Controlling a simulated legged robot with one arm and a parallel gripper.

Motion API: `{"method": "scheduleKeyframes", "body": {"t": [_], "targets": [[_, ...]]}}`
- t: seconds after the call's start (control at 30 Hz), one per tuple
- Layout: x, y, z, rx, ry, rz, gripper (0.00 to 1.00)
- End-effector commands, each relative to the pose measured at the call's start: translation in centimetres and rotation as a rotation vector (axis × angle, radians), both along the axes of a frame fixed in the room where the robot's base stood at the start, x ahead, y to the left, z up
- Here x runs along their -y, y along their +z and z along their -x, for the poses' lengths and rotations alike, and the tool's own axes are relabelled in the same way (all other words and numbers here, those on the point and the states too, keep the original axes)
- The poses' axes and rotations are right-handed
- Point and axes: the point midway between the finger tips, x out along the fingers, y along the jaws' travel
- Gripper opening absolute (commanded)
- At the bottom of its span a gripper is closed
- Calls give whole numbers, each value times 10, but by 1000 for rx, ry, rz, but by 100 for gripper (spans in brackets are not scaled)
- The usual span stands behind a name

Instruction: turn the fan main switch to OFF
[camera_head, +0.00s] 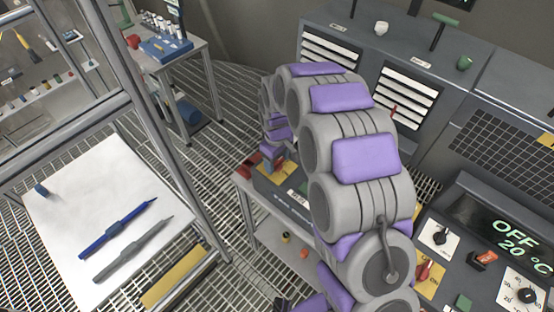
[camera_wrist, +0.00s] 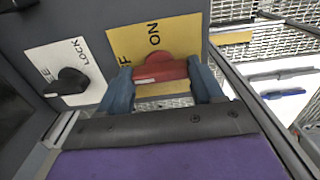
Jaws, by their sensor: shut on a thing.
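The fan main switch is a red knob (camera_wrist: 158,68) on a yellow plate (camera_wrist: 180,38) in the wrist view. The plate reads ON at the top, and an F shows at its left, partly covered. My gripper (camera_wrist: 161,77) has a blue finger on each side of the red knob and is shut on it. The knob's bar lies nearly level in the picture, with a pale mark near its left end. I cannot tell for sure which label it points to. In the head view my arm hides most of this place.
A black knob (camera_wrist: 70,82) on a white LOCK plate sits left of the switch. In the head view, a display (camera_head: 515,235) reads OFF 20 °C at the right. A white table (camera_head: 75,220) holds a blue pen-like tool (camera_head: 118,228) and a grey one (camera_head: 132,249).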

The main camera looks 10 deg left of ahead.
Motion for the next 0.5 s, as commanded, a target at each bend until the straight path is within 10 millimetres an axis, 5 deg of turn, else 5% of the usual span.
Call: {"method": "scheduleKeyframes", "body": {"t": [0.3, 0.33, 0.5], "targets": [[-2, 3, -3, 11, 2, -5, 36], [-2, 3, -3, 11, 1, -5, 69], [-1, 2, -2, 8, 1, -4, 85]]}}
